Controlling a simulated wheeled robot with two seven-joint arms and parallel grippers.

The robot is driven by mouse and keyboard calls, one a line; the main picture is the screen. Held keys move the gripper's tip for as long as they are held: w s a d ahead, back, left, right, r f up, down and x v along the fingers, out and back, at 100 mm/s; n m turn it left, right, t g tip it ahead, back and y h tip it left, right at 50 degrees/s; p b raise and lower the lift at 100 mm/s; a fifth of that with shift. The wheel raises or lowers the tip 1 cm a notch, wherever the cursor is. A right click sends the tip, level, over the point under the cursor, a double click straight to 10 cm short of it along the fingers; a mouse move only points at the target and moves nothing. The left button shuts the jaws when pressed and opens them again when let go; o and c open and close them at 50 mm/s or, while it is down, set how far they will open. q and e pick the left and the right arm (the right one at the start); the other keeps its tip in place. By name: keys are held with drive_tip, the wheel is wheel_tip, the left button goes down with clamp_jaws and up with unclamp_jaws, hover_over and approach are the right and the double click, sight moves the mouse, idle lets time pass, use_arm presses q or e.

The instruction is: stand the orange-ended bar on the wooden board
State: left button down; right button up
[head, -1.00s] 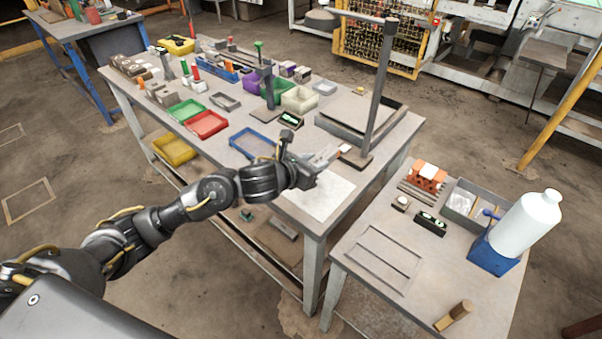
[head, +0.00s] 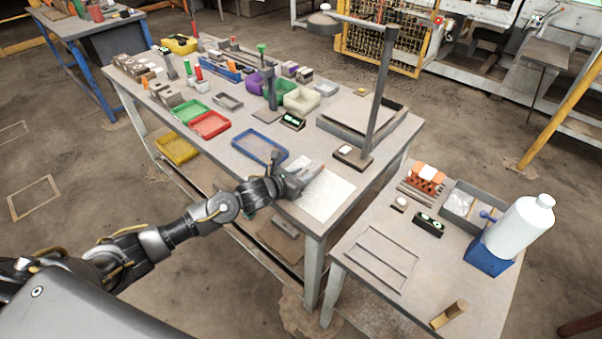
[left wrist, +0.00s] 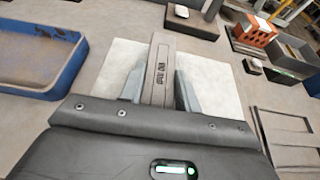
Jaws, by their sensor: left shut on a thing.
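My left gripper (head: 304,176) is low at the near right corner of the large table. In the left wrist view its fingers (left wrist: 160,88) are shut on a grey-brown bar (left wrist: 160,66) with dark markings. No orange end shows on the bar; that part may be hidden. A pale square board (head: 328,197) lies flat just right of the gripper. In the left wrist view the board (left wrist: 217,84) spreads behind and on both sides of the bar. I cannot tell whether the bar touches it. My right gripper is not in view.
A blue tray (head: 238,146) lies left of the board. The side table on the right holds an orange brick (head: 426,174), a grey bin (head: 459,211) and a white bottle (head: 519,226).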

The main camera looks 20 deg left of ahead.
use_arm(q)
drive_tip(key=shift+f, duration=0.1)
drive_tip(key=c, duration=1)
unclamp_jaws()
